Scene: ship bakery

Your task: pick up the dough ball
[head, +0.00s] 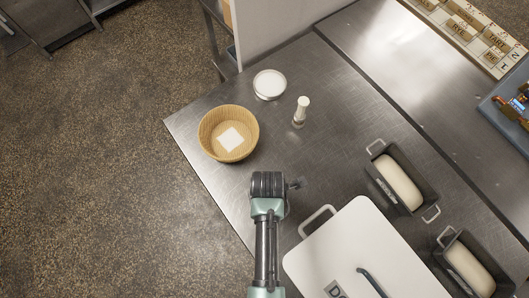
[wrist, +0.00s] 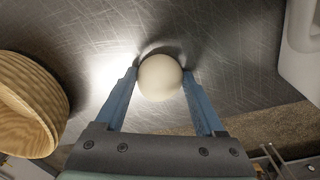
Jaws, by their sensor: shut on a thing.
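The dough ball (wrist: 160,77) is a smooth, cream-white ball in the wrist view. It sits between the two blue fingers of my gripper (wrist: 160,88), which is shut on it. In the wrist view a steel surface lies behind the ball, with a dark shadow beside it. I cannot tell whether the ball touches the steel. In the head view my gripper (head: 291,184) is over the steel table, below and right of the basket, and the arm hides the ball.
A round woven basket (head: 208,143) with a white square inside stands left on the steel table (head: 335,130). Behind it are a white round container (head: 269,84) and a pale shaker (head: 301,111). Two dough tins (head: 414,203) (head: 447,237) and a large white lidded bin (head: 345,250) are at right.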

